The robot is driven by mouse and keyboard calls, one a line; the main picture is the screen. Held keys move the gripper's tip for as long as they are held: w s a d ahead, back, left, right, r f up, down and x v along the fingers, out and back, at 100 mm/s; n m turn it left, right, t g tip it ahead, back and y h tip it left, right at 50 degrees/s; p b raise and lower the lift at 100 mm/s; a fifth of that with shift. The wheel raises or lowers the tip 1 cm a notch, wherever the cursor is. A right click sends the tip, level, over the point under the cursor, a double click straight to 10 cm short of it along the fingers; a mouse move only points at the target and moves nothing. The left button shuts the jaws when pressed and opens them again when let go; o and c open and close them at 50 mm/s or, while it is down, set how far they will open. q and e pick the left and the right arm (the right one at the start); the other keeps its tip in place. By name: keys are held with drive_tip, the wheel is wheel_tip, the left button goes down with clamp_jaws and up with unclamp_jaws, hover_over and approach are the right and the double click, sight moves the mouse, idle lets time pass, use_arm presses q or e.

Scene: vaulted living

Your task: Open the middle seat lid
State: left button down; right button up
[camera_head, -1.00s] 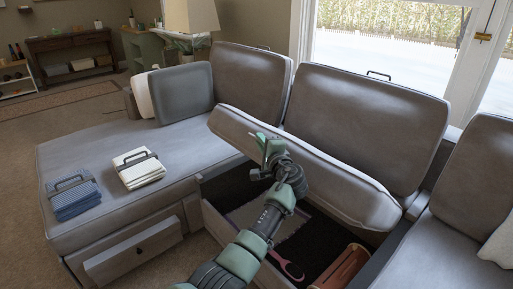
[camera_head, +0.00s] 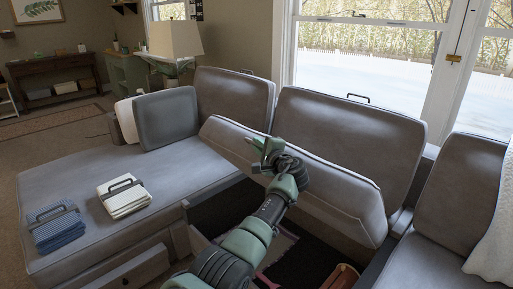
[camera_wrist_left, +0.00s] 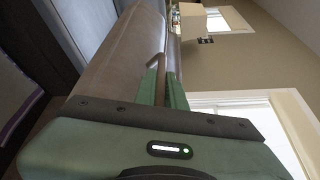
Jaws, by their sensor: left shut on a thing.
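The middle seat lid (camera_head: 335,185) is a grey cushioned panel in the head view. It is tilted up steeply in front of the middle backrest, its front edge raised. Below it a dark storage compartment (camera_head: 222,210) lies open. My left gripper (camera_head: 266,148) is at the lid's raised edge, left of its middle. In the left wrist view its green fingers (camera_wrist_left: 168,88) are shut on a small bar handle (camera_wrist_left: 155,66) beside the grey lid (camera_wrist_left: 122,58). My arm hides part of the lid and compartment. My right gripper is not in view.
The left chaise (camera_head: 110,185) carries a folded white cloth (camera_head: 125,198) and a blue one (camera_head: 58,228). A brown box (camera_head: 340,277) shows inside the compartment. The middle backrest (camera_head: 350,128) stands behind the lid, and the right seat (camera_head: 430,262) adjoins the compartment.

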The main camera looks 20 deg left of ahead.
use_arm(q)
drive_tip(key=c, duration=1.8)
unclamp_jaws()
drive_tip(key=shift+o, duration=0.2)
drive_tip(key=shift+d, duration=0.1)
